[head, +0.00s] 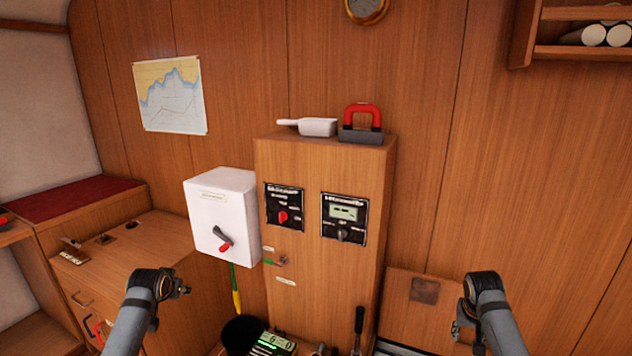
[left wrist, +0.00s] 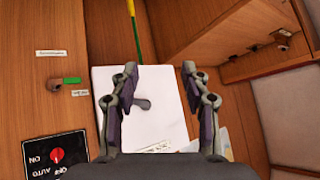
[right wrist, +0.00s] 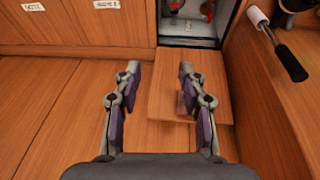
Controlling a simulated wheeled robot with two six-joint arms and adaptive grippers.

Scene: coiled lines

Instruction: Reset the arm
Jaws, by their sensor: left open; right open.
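My left arm comes in at the lower left of the head view, its gripper (head: 178,287) bent inward in front of the wooden counter. In the left wrist view the left gripper (left wrist: 160,76) has its two fingers apart with nothing between them, over the white switch box (left wrist: 150,130). My right arm comes in at the lower right, its gripper (head: 460,325) facing inward and partly hidden by its own wrist. In the right wrist view the right gripper (right wrist: 159,74) is open and empty above a wooden panel (right wrist: 165,90).
A wooden cabinet (head: 325,275) with two black control panels stands in the middle. A white scoop (head: 318,127) and a red-handled block (head: 361,135) lie on top. The white switch box (head: 222,205) hangs at its left. A black lever (head: 358,325) rises at the bottom.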

